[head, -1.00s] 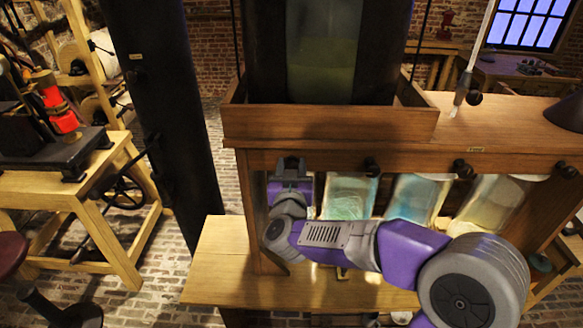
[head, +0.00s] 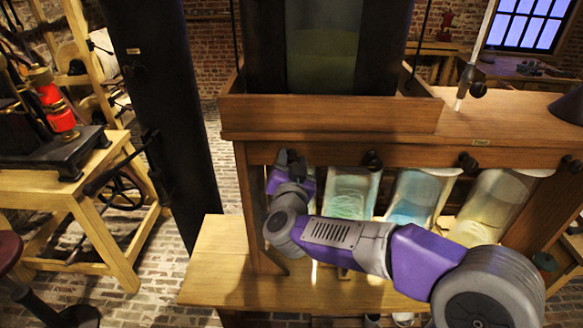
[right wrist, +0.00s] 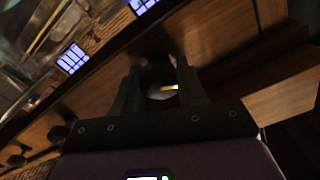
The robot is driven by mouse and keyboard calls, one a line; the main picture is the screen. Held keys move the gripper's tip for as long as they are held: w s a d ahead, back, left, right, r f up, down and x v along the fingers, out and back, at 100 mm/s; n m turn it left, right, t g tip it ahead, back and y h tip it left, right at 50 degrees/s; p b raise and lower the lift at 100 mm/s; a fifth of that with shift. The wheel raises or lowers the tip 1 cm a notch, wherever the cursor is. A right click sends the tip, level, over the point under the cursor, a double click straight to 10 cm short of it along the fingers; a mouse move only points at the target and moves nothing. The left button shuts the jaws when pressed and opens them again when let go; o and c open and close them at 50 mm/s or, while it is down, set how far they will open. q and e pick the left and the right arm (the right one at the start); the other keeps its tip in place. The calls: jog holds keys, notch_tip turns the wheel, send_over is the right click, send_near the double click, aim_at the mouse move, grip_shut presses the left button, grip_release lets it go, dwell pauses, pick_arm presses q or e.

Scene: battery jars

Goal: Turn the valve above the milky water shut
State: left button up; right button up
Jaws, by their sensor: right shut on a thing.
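My right gripper (head: 288,158) is at the leftmost valve position, under the front beam of the wooden stand. It is shut on a dark round valve knob (right wrist: 158,72), which shows between its fingers in the right wrist view. In the head view the gripper hides this knob. The jar below it is mostly hidden behind my wrist and arm, so I cannot tell whether its water is milky. To the right hang a pale greenish jar (head: 350,195), a blue jar (head: 412,198) and a yellowish jar (head: 490,205). My left gripper is not in view.
Dark valve knobs (head: 373,160), (head: 468,162) and (head: 571,164) stick out along the same beam. A wooden trough (head: 330,118) stands above it. A dark column (head: 165,110) rises to the left. A wooden shelf (head: 215,262) lies below the gripper.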

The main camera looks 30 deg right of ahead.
jog(key=m+b, duration=0.5)
jog(key=m, duration=0.2)
jog(key=shift+s+d+f+m, duration=0.1)
jog(key=shift+m, duration=0.2)
jog(key=m+b, duration=0.3)
jog(key=m, duration=0.2)
jog(key=shift+m+b, duration=0.3)
jog(key=shift+b, duration=0.1)
jog(key=o, duration=1)
jog(key=shift+d, duration=0.1)
jog(key=v, duration=0.7)
jog(key=shift+s+a+p, duration=0.2)
jog(key=shift+s+p, duration=0.1)
jog(key=shift+p, duration=0.05)
